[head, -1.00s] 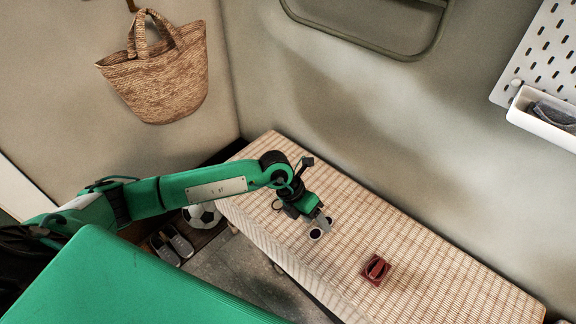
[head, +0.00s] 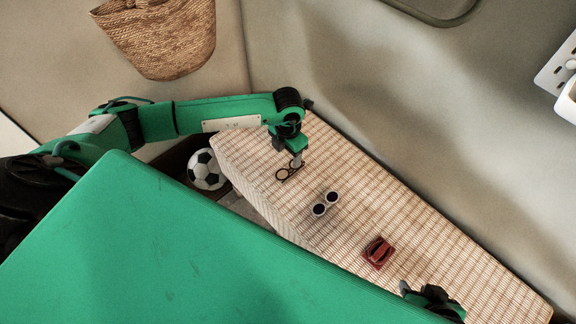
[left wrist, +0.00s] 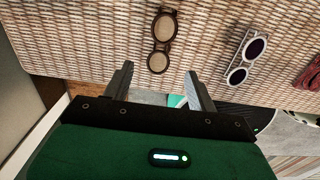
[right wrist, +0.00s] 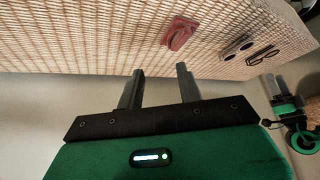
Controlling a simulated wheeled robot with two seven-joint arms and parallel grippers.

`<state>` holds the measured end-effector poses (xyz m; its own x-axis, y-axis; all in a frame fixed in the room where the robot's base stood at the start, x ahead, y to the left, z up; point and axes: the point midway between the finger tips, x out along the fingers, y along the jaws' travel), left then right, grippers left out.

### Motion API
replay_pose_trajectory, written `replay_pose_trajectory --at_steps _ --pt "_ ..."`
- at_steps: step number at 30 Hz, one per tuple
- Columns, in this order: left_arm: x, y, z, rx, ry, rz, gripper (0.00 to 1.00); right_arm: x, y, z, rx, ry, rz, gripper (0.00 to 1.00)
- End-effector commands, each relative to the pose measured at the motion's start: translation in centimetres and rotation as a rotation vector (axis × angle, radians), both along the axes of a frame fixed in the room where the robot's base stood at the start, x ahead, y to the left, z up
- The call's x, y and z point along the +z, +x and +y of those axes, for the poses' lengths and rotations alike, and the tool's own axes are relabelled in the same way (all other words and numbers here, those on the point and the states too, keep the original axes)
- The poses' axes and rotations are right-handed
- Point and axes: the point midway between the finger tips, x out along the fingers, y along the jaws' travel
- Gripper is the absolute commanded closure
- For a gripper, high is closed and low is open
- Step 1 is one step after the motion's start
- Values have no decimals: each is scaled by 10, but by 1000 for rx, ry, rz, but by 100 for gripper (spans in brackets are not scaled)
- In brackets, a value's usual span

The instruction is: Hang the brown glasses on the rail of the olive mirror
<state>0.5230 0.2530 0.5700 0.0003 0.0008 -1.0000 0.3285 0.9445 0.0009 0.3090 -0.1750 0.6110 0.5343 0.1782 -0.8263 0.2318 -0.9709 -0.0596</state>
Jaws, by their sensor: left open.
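The brown glasses (head: 288,174) lie on the woven bench top (head: 440,250). In the left wrist view they (left wrist: 161,44) lie just beyond my fingertips. My left gripper (head: 297,162) is open and empty above them, covering part of them in the head view. The left wrist view shows its fingers (left wrist: 158,80) apart. My right gripper (right wrist: 160,72) is open and empty, near the bench's front right side in the head view. The olive mirror (head: 442,22) shows only its lower edge on the wall at the top; its rail cannot be made out.
White glasses (head: 325,204) with dark lenses and a red object (head: 378,252) lie on the bench, right of the brown glasses. A straw bag (head: 165,38) hangs at the upper left. A football (head: 206,169) lies beside the bench. A white pegboard (head: 560,62) is at the right.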

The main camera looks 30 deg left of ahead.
Motion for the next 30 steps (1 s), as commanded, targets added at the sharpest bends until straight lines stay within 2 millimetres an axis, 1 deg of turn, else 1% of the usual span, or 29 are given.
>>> replay_pose_trajectory --at_steps 1,7,17,24,30 --pt "-5 0 0 0 0 1 42 -4 2 4 6 11 -20 64" --pt "-17 0 0 -1 0 1 42 -8 12 21 25 60 -119 64" --pt "-39 -1 0 -1 -1 1 42 -9 26 51 50 161 -305 64" --pt "-58 0 0 -1 -1 1 42 -6 31 73 60 246 -450 64" --pt "-68 0 0 -1 -1 0 42 -1 32 85 60 305 -543 64"
